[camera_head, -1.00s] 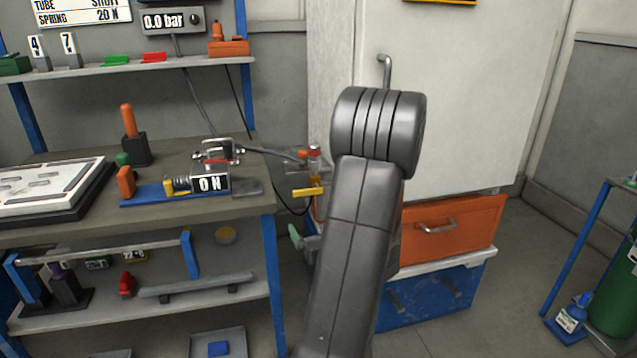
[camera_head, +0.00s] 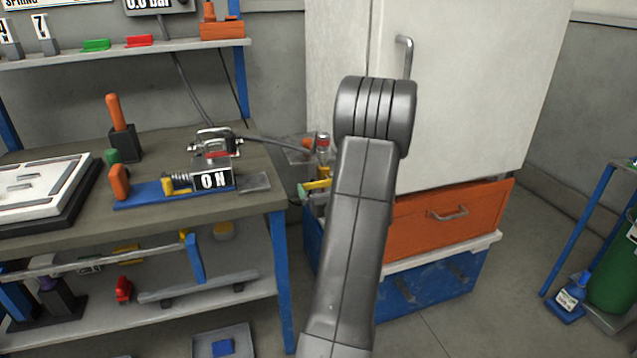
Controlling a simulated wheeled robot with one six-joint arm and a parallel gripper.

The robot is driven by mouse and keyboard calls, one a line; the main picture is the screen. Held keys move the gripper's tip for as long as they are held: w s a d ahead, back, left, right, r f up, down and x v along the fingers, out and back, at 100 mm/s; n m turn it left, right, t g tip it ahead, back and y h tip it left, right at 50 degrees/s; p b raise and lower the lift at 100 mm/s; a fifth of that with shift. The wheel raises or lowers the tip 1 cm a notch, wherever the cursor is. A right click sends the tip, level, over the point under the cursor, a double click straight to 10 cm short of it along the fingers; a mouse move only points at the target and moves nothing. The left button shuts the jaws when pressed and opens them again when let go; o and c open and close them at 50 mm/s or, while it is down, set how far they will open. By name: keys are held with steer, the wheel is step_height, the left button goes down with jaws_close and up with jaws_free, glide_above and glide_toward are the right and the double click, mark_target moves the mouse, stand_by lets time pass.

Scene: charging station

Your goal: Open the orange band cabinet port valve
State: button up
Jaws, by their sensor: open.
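The cabinet port (camera_head: 322,145) shows as a small grey fitting with a red-orange band, just left of my arm and in front of the white cabinet's lower left side. A yellow lever (camera_head: 316,185) sits below it and looks roughly level. My gripper (camera_head: 303,190) is mostly hidden behind my own arm link. Only a small grey piece with a green tip, apparently a finger, shows beside the left end of the yellow lever. Whether it touches the lever I cannot tell. The jaws are open.
The white cabinet (camera_head: 470,90) stands above an orange drawer (camera_head: 440,222) and a blue box (camera_head: 430,295).

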mark_target(319, 183)
steer(key=shift+x, duration=1.7)
